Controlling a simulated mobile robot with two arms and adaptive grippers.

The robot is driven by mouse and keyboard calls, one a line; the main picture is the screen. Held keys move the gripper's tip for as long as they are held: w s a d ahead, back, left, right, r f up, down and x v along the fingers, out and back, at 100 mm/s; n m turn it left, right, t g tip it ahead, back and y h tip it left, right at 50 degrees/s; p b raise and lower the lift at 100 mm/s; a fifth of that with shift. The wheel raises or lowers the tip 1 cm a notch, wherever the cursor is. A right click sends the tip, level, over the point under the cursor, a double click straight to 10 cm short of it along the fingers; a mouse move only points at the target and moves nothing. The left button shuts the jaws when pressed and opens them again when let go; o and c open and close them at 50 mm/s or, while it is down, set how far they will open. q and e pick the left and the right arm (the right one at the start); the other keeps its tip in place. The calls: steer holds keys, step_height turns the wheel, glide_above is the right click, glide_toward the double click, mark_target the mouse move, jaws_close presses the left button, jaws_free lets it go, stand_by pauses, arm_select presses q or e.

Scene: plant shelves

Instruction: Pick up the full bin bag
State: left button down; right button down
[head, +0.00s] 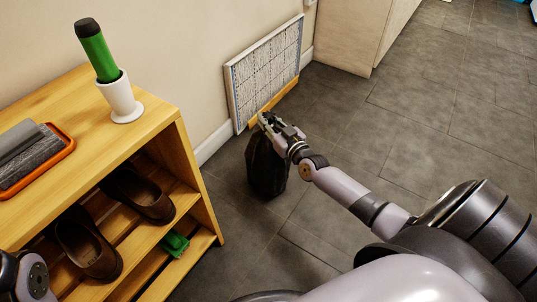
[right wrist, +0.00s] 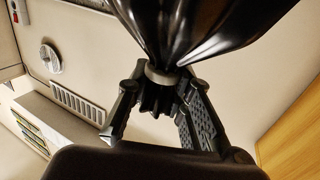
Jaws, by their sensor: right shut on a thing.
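The full bin bag (head: 266,167) is black and stands upright on the dark tiled floor in the head view, between the wooden shelf and the wall panel. My right gripper (head: 272,122) is at the top of the bag and shut on its gathered neck. In the right wrist view the bag (right wrist: 200,25) fills the top of the picture, and my right gripper's fingers (right wrist: 165,95) close around its neck. Whether the bag's base touches the floor is hard to tell. My left gripper is not in view; only a piece of my left arm shows at the lower left.
A wooden shelf (head: 190,190) stands at the left with brown shoes (head: 138,194), a green item (head: 174,243) and a green-handled tool in a white holder (head: 121,98). A framed filter panel (head: 264,72) leans on the wall behind the bag. The floor at the right (head: 420,120) is clear.

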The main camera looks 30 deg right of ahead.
steer(key=shift+r, duration=0.3)
